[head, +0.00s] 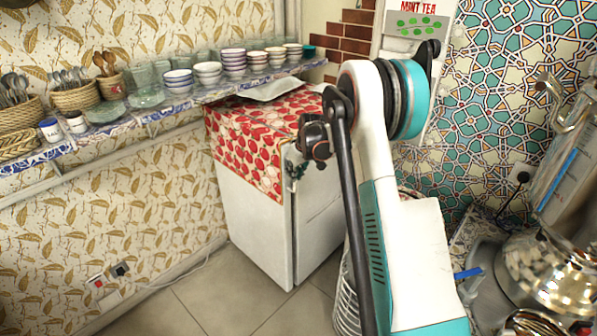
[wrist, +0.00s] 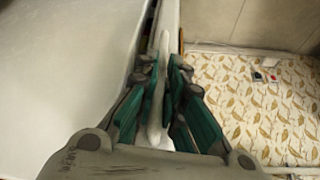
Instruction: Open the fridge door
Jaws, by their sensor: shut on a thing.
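The white fridge (head: 255,232) stands against the wallpapered wall in the head view, under a shelf. Its door (head: 318,225) faces right and looks closed or nearly so; my arm hides part of it. My gripper (head: 296,168) is at the upper front edge of the fridge, by the door's left side. In the wrist view my gripper (wrist: 162,80) has its teal-padded fingers shut on a slim pale door handle (wrist: 156,110). A broad white fridge surface (wrist: 65,75) fills the left of that view.
A red patterned cloth (head: 262,145) and a grey tray (head: 273,88) lie on the fridge top. The shelf (head: 165,122) above holds bowls, glasses and baskets. Shiny metal vessels (head: 550,268) stand at lower right. Tiled floor (head: 215,300) is clear before the fridge.

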